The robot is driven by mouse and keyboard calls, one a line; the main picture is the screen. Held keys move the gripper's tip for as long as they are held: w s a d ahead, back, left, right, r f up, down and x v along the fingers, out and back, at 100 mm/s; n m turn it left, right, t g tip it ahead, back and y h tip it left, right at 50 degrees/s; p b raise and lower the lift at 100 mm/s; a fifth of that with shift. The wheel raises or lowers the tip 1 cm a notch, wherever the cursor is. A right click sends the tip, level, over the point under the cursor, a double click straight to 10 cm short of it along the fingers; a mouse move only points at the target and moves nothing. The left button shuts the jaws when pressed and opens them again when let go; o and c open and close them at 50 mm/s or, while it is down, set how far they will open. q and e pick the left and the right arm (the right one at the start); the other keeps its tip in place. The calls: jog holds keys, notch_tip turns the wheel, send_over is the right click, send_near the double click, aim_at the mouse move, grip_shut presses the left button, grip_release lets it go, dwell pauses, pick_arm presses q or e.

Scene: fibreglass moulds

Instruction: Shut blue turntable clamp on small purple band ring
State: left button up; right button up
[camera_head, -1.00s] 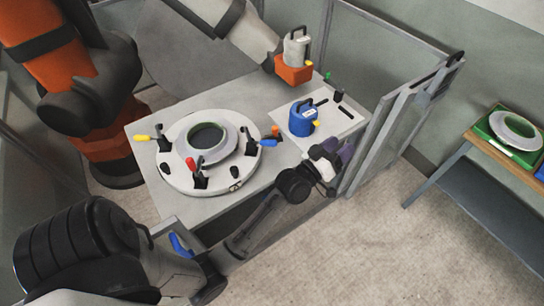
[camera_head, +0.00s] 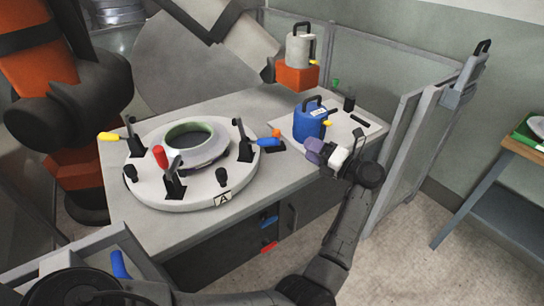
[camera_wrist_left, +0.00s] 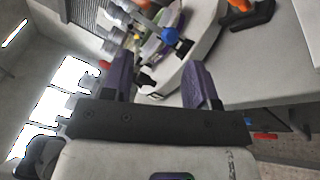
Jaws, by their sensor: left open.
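The round turntable (camera_head: 205,200) lies on the grey table. A pale ring (camera_head: 222,146) with a green inside sits at its middle; a purple band on it shows in the left wrist view (camera_wrist_left: 158,44). The blue-handled clamp (camera_head: 268,142) is on the turntable's right side, its handle pointing outward and its black arm standing up. Its blue handle end also shows in the left wrist view (camera_wrist_left: 169,34), beyond the fingers. My left gripper (camera_head: 316,150) is open and empty, right of the blue handle and apart from it. My right gripper is not in view.
Yellow (camera_head: 110,136) and red (camera_head: 160,156) clamp handles stand on the turntable. A blue container (camera_head: 309,122) is just behind my left gripper. A grey cylinder on an orange block (camera_head: 297,76) is further back. A mesh fence (camera_head: 415,110) bounds the right side.

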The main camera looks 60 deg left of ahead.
aim_at(278, 142)
pick_arm(q)
jog(key=shift+n+h, duration=0.4)
jog(key=shift+h, duration=0.2)
jog(key=b+x, duration=0.1)
jog(key=x, duration=0.3)
jog(key=f+b+x, duration=0.1)
jog(key=x, duration=0.3)
jog(key=b+x, duration=0.1)
jog(key=x, duration=0.3)
jog(key=shift+s+d+f, duration=0.2)
jog(key=shift+s+f, duration=0.1)
jog(key=shift+f, duration=0.1)
jog(key=shift+s+a+r+b, duration=0.1)
jog(key=shift+s+a+b, duration=0.2)
jog(key=shift+a, duration=0.25)
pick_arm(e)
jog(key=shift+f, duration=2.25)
pick_arm(q)
jog(key=shift+c, duration=0.4)
grip_shut()
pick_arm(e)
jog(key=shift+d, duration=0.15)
